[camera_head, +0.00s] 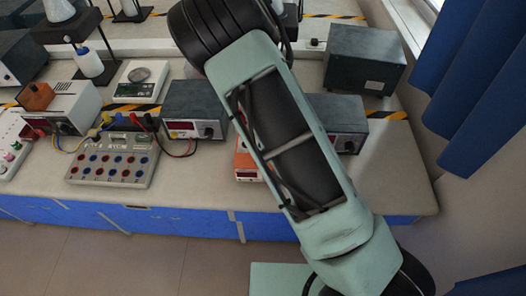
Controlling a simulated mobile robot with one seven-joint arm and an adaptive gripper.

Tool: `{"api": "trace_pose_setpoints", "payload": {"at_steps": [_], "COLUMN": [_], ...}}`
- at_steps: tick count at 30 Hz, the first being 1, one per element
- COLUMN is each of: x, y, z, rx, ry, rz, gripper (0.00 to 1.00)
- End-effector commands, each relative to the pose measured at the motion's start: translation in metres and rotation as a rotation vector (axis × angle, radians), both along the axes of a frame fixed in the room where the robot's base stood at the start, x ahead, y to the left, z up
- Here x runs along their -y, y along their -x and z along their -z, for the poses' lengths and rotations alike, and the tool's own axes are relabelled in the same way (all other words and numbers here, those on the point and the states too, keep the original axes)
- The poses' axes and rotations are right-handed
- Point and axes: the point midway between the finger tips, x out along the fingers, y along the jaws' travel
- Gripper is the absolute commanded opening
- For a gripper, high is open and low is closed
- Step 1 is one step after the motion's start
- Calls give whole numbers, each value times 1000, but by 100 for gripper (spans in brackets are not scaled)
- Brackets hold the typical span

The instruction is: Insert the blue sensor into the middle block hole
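My arm crosses the picture from the lower right to the top, and its end is not visible, so my gripper is not in view. I cannot make out a separate blue sensor. A pale grey block (111,175) with rows of red and blue round sockets lies on the bench, left of my arm. Several coloured plugs with cables stand by its back edge. An orange device (246,168) is partly hidden behind my arm. I cannot tell which thing is the middle block, and no block hole can be made out clearly.
A dark power supply (192,108) stands behind the socket block, and another one (346,122) is partly hidden right of my arm. A dark box (364,59) stands at the back right. The bench (385,180) has free room at its right end. Blue curtains (475,70) hang at right.

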Motion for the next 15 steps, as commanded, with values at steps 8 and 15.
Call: {"api": "trace_pose_setpoints", "payload": {"at_steps": [8,15], "x": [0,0], "y": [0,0], "z": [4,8], "rx": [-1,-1], "ry": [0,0], "rz": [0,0], "gripper": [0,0]}}
